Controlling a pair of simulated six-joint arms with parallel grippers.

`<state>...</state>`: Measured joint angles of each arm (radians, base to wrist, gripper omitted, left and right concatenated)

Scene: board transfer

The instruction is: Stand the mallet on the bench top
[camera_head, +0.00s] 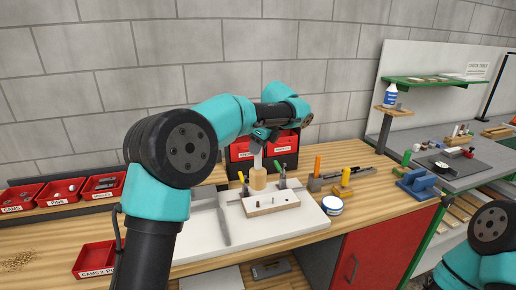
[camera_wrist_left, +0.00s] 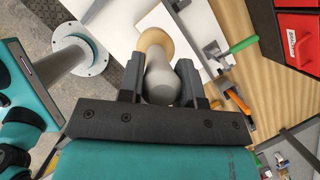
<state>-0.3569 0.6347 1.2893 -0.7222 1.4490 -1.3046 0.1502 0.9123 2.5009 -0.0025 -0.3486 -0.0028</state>
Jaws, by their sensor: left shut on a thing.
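The mallet has a pale wooden head (camera_head: 258,179) and a grey handle (camera_head: 257,158). My left gripper (camera_head: 262,137) is shut on the mallet's grey handle, with the wooden head hanging below, roughly upright. In the left wrist view the grey handle (camera_wrist_left: 160,82) sits between the two fingers, and the round wooden head (camera_wrist_left: 155,40) shows beyond it. The mallet is over the back of a white board on the wooden bench top (camera_head: 370,218). I cannot tell whether its head touches anything. My right gripper is out of view.
A pale wooden block with holes (camera_head: 270,202) lies on the white board (camera_head: 300,228), close to the mallet. Green-handled (camera_head: 278,168) and yellow-handled (camera_head: 242,180) tools stand close by. A white jar (camera_head: 332,205) and a blue tool (camera_head: 418,183) are to the right. Red bins (camera_head: 64,190) line the left.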

